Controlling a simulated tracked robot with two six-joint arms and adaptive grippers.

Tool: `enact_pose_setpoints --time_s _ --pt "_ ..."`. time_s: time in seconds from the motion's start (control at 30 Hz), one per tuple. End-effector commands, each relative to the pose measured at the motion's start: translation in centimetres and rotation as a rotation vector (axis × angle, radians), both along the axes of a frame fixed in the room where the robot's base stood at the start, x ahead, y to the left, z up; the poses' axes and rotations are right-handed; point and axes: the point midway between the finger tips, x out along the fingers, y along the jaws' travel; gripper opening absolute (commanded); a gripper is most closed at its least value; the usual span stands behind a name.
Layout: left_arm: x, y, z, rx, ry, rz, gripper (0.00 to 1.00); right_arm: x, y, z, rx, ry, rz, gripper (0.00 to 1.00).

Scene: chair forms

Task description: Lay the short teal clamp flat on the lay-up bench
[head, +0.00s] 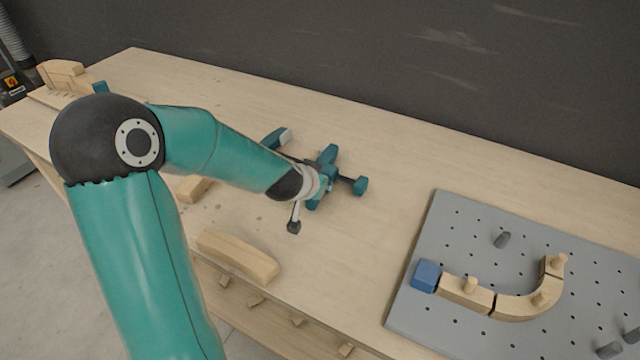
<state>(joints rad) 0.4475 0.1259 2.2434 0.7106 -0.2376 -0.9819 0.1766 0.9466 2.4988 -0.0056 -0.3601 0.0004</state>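A teal clamp (327,157) with a dark bar and a teal end knob (360,186) is near the middle of the lay-up bench (390,175). My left arm reaches over the bench from the lower left, and its wrist covers part of the clamp. My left gripper (308,198) is at the clamp. Only part of it shows, including what looks like a pale finger with a dark tip. I cannot tell whether it grips the clamp, or whether the clamp touches the bench. My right gripper is not in view.
A grey pegboard (425,310) at the right holds a curved row of wooden pieces (515,305) and a blue block (426,276). A loose wooden piece (238,255) lies near the front edge. More wooden pieces (62,73) stand at the far left. Bench behind the clamp is clear.

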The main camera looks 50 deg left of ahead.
Motion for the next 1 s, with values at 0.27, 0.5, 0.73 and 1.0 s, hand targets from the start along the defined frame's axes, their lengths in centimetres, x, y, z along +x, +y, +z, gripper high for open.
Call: enact_pose_setpoints --time_s 0.27,0.5,0.73,1.0 --pt "0.0 0.0 0.0 -0.002 0.0 0.001 0.35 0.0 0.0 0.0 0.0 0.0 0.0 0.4" --pt "0.0 0.0 0.0 -0.001 0.001 0.001 0.65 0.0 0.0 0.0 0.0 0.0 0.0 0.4" --pt "-0.1 0.0 -0.2 -0.003 0.003 0.001 0.65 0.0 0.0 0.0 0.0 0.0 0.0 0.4" --pt "-1.1 -0.4 1.4 -0.001 0.001 0.002 0.65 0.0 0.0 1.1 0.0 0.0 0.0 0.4"
